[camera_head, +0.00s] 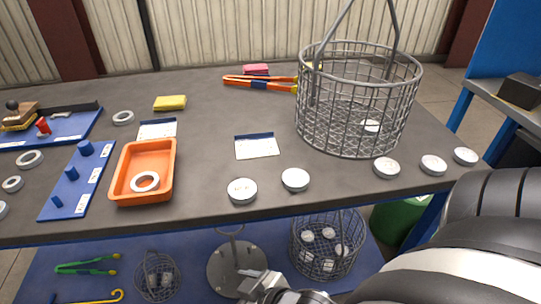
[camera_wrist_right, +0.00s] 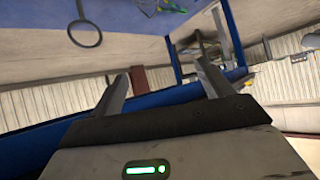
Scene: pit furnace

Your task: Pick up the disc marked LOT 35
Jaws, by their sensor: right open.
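Several pale round discs lie near the table's front edge: one disc (camera_head: 242,190) with faint marks on top, a second disc (camera_head: 295,179) to its right, and others farther right, the near one (camera_head: 386,168), the middle one (camera_head: 433,165) and the far one (camera_head: 465,156). Their lettering is too small to read, so I cannot tell which is LOT 35. My right gripper is open and empty in the wrist view (camera_wrist_right: 163,80). In the head view my right arm comes in at the lower right, in front of the table. My left gripper is out of view.
A wire basket (camera_head: 357,100) with a tall handle stands on the table (camera_head: 215,110), with a disc (camera_head: 371,126) inside. An orange tray (camera_head: 125,192) holds a ring. A blue peg board (camera_head: 65,196) is at left. Baskets and a round stand (camera_head: 236,268) sit below.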

